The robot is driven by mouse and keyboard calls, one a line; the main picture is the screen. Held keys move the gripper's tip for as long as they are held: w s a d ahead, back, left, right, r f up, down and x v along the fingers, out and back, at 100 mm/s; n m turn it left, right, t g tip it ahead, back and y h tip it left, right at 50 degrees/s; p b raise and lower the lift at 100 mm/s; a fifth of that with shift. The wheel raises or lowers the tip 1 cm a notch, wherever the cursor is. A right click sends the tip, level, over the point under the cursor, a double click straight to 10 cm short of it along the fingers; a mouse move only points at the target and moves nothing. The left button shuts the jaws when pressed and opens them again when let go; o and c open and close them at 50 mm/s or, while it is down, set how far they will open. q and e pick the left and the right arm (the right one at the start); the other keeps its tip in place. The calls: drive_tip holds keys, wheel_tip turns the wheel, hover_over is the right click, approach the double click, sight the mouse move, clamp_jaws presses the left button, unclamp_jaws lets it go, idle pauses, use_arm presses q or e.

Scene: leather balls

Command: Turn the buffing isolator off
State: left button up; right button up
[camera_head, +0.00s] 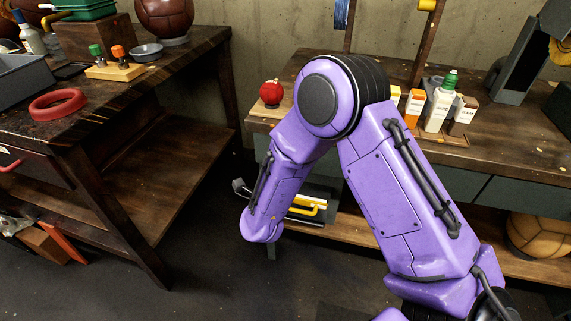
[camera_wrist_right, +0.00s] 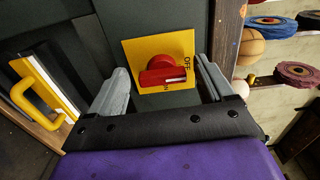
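The buffing isolator shows in the right wrist view as a yellow plate (camera_wrist_right: 130,56) with a red rotary knob (camera_wrist_right: 160,76) on a dark panel. Its red handle bar lies roughly crosswise in the picture, with a white mark towards its right end. OFF is printed to the right of the knob and ON is partly visible below it. My right gripper (camera_wrist_right: 162,65) is open, with one grey finger on either side of the knob; contact cannot be told. In the head view my purple right arm hides the isolator. My left gripper is not in view.
A yellow handle (camera_wrist_right: 38,98) is left of the isolator, and a wooden post (camera_wrist_right: 226,40) is close on the right. In the head view, a red ball (camera_head: 271,93) and several bottles (camera_head: 440,103) stand on the right bench. A red ring (camera_head: 58,104) lies on the left bench.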

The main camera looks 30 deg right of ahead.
drive_tip(key=v, duration=1)
drive_tip(key=shift+s+a, duration=0.15)
drive_tip(key=shift+s, duration=0.1)
